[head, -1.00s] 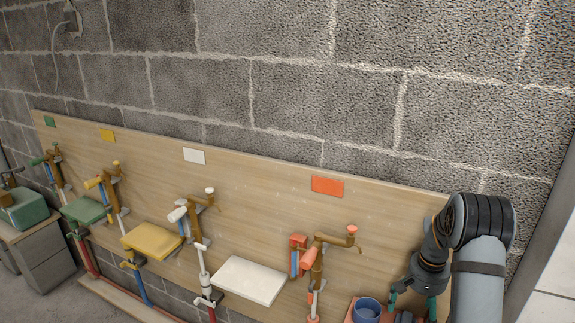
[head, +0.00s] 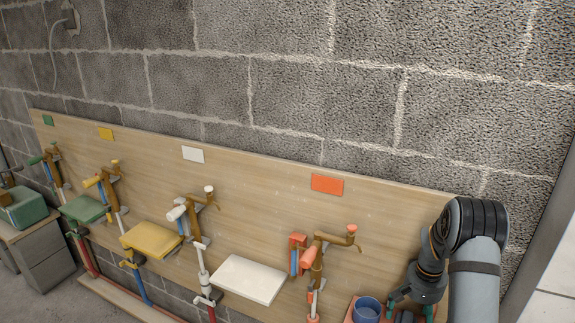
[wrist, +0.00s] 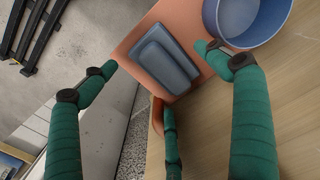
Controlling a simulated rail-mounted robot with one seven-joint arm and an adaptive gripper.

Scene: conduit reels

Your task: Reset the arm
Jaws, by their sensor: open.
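My gripper (head: 410,302) is at the lower right of the head view, at the right end of the wooden board. Its green fingers also show in the wrist view (wrist: 155,62), spread wide with nothing between them. Below them lies an orange shelf (wrist: 129,48) bearing a blue-grey block (wrist: 165,60) and a blue round container (wrist: 243,18). The right fingertip looks close to the container's rim; I cannot tell whether they touch. In the head view the container (head: 367,309) is left of my gripper.
A wooden board (head: 250,190) carries brown brackets with coloured ends, plus green (head: 83,209), yellow (head: 152,240) and white (head: 248,279) shelves. A green box (head: 24,209) stands on a grey cabinet at far left. Dark rails (wrist: 40,35) lie on the floor.

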